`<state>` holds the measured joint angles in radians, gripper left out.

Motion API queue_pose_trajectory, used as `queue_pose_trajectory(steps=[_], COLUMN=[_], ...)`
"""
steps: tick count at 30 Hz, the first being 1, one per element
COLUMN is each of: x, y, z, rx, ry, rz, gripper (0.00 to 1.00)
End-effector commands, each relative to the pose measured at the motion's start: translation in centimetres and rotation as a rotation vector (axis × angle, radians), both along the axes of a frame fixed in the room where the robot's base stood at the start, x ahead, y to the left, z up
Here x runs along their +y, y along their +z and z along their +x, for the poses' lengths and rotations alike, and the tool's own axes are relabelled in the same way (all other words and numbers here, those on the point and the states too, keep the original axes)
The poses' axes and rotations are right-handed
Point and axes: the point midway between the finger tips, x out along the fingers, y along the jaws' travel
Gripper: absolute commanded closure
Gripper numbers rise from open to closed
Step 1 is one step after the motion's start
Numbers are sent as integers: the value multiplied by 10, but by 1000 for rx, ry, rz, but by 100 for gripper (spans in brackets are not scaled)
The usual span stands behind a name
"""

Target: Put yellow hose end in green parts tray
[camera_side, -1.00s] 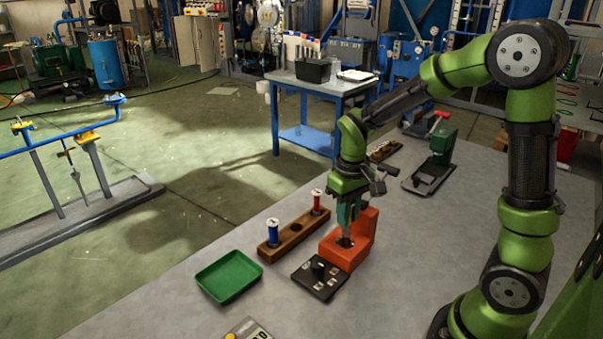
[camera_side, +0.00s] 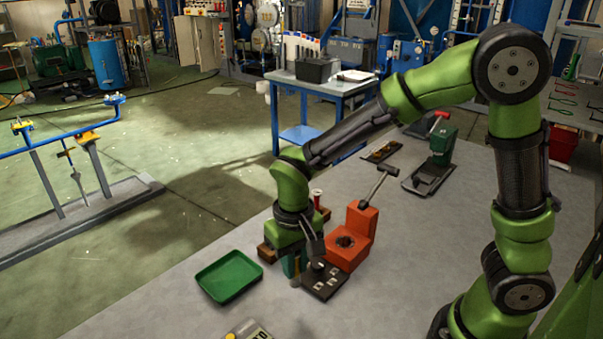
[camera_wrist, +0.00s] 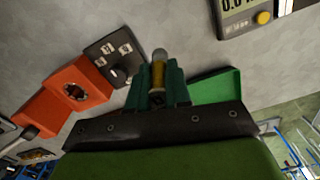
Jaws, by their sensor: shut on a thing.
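My gripper (camera_side: 293,266) is shut on the yellow hose end (camera_wrist: 158,76), which shows between the teal fingers in the wrist view with its grey tip sticking out. In the side view the hose end's lower part (camera_side: 296,282) hangs below the fingers, beside the black plate. The green parts tray (camera_side: 229,277) lies empty on the table, just left of my gripper. It also shows in the wrist view (camera_wrist: 217,87), partly hidden by my gripper.
The orange block (camera_side: 347,242) with its open socket and a black plate (camera_side: 325,280) stand right of my gripper. A wooden rack (camera_side: 267,253) with a red piece (camera_side: 317,197) is partly hidden behind it. A yellow-buttoned meter (camera_side: 249,331) lies at the front.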

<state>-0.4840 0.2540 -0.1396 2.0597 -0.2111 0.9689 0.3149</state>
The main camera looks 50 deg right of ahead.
Motion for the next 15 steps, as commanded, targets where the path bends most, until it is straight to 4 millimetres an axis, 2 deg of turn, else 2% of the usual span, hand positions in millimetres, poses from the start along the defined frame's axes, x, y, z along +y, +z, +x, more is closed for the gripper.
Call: queue_pose_trajectory(steps=[5, 15], x=[11, 40], y=[-3, -12], z=[31, 111], rx=[-1, -1], ry=[-24, -23], rz=[0, -1], gripper=[100, 100])
